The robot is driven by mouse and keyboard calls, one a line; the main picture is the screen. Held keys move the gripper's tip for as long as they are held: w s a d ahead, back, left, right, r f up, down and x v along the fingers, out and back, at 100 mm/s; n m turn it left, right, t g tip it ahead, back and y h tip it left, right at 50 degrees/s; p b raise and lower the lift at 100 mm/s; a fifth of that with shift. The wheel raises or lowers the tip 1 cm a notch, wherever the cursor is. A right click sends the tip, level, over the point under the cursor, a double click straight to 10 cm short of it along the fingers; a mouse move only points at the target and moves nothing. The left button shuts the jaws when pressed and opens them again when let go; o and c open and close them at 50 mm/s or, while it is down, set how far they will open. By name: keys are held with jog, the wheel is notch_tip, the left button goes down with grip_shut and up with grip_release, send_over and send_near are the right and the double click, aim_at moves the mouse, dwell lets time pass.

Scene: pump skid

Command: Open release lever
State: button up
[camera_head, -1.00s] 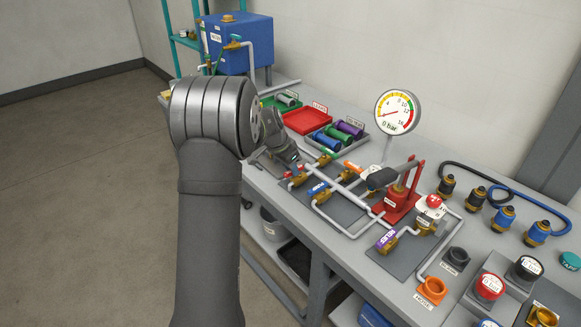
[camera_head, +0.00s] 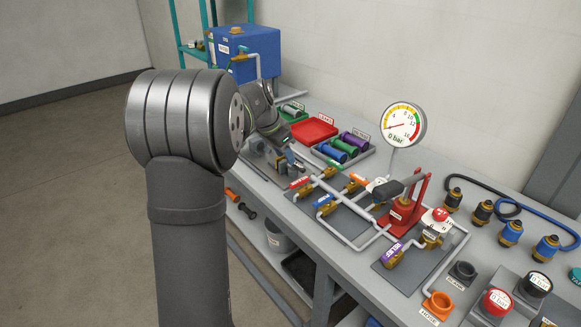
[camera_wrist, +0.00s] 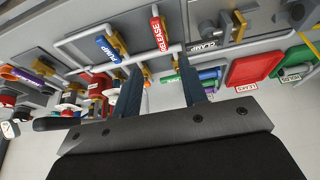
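In the head view, the red lever (camera_head: 301,183) is at the left end of the pipe panel. My gripper (camera_wrist: 160,66) is open, with its two blue fingers apart and nothing between them. In the wrist view the lever lies just beyond the fingertips, in line with the gap; no contact shows. In the head view my gripper (camera_head: 290,165) is close to the lever's left, partly hidden by my arm.
The blue PUMP lever (camera_wrist: 107,50) is beside the release lever. A CLAMP (camera_wrist: 212,35) label and metal fixture are on the other side. A red tray (camera_head: 314,130) and coloured cylinders (camera_head: 345,146) lie behind. The red hand pump (camera_head: 402,212) and gauge (camera_head: 404,125) stand to the right.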

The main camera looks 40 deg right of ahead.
aim_at(297, 181)
jog(key=v, duration=0.5)
jog(key=x, duration=1.7)
jog(key=shift+d+f, duration=0.15)
jog(key=shift+f, duration=0.05)
